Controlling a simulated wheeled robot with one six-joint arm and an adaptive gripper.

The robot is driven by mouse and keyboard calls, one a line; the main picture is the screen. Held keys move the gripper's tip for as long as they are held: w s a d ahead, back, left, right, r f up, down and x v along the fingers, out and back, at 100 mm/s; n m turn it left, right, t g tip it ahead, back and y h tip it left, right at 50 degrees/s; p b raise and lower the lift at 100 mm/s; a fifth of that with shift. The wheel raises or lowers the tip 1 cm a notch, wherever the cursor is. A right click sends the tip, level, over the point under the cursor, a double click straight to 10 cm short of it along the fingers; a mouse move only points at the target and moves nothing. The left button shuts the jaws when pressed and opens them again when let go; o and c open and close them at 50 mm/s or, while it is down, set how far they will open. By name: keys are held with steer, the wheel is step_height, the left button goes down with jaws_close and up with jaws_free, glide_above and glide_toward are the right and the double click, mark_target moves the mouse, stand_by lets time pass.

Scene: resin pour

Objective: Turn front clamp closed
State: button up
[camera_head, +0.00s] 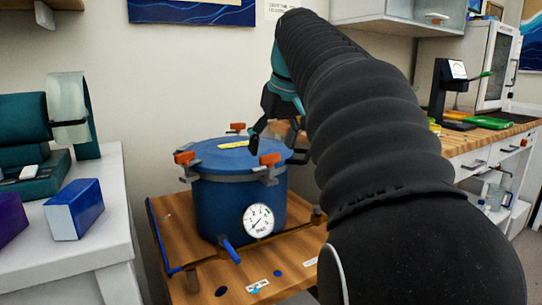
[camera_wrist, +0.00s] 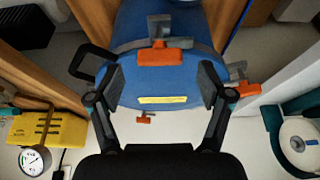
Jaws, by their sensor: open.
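A blue pressure pot (camera_head: 222,202) with a domed lid (camera_head: 225,152) and a dial gauge (camera_head: 258,220) stands on a wooden stand. The orange-handled front clamp (camera_head: 270,160) is on the rim toward me; in the wrist view its handle (camera_wrist: 160,57) lies crosswise. I cannot tell whether it is fastened. My gripper (camera_head: 275,143) is above the lid's right side. In the wrist view, my gripper (camera_wrist: 159,84) has its fingers apart and empty over the lid. The front clamp appears beyond the gap between them, with no clear contact. My arm hides part of the pot's right side.
Other orange clamps sit at the left (camera_head: 184,158) and back (camera_head: 237,127) of the rim. A black handle (camera_wrist: 84,64) sticks out beside one finger. A white table (camera_head: 75,245) with a blue box (camera_head: 75,209) is left; a wooden counter (camera_head: 470,145) is right.

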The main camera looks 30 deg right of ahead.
steer(key=shift+x, duration=1.15)
steer(key=c, duration=1.2)
steer(key=shift+o, duration=0.2)
